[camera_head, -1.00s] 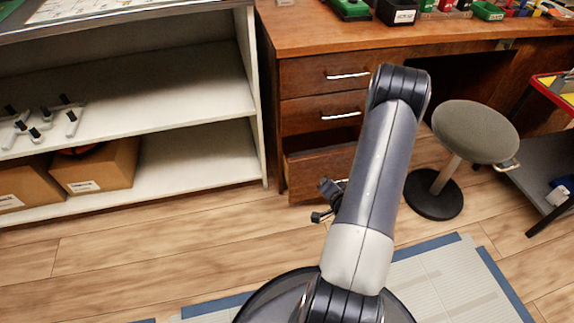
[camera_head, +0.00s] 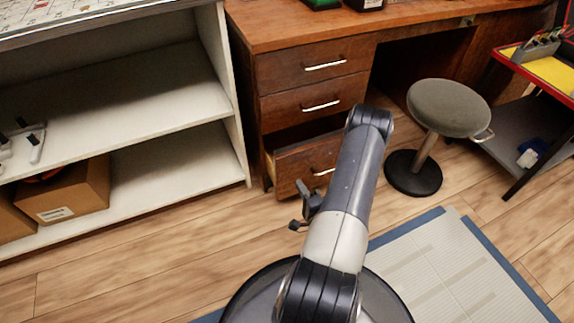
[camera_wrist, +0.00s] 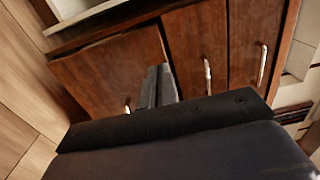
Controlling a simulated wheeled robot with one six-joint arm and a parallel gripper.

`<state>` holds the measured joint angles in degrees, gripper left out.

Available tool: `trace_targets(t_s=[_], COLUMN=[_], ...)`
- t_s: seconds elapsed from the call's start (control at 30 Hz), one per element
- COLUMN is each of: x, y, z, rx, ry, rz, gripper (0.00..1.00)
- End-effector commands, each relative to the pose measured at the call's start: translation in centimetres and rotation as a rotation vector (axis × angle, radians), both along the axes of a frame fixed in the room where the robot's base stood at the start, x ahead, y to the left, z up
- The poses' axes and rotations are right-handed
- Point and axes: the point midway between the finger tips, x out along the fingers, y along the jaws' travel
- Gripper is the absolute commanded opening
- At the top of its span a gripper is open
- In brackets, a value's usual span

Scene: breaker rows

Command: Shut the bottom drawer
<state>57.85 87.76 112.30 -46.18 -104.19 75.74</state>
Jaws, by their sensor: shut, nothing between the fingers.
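The bottom drawer (camera_head: 290,172) of the wooden desk is pulled part way out, and its open top shows in the head view. Its metal handle (camera_head: 323,172) is partly beside my arm. In the wrist view the bottom drawer front (camera_wrist: 105,75) fills the left part, with its handle (camera_wrist: 127,106) low down. My gripper (camera_head: 301,188) is shut and empty, in front of the drawer front at its lower part in the head view. Its fingers (camera_wrist: 158,83) overlap the drawer front in the wrist view. I cannot tell whether they touch it.
The middle drawer (camera_head: 312,103) and top drawer (camera_head: 315,68) above are closed. A white shelf unit (camera_head: 238,120) stands left of the desk. A round stool (camera_head: 448,107) stands on the right. A blue-edged mat (camera_head: 450,275) lies on the floor. Wood floor left of me is clear.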

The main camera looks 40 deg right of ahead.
Motion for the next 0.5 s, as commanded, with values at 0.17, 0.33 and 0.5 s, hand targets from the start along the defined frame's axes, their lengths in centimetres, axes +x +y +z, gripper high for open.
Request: trace_targets(t_s=[0.17,0.33,0.5], x=[3.2,6.5,9.0], y=[-0.7,-1.5,-2.1], z=[-0.1,-0.1,-0.1], rx=[-0.006,-0.006,-0.004], ry=[-0.003,-0.004,-0.002], rz=[0.006,0.004,0.001], gripper=[0.0,0.0,0.0])
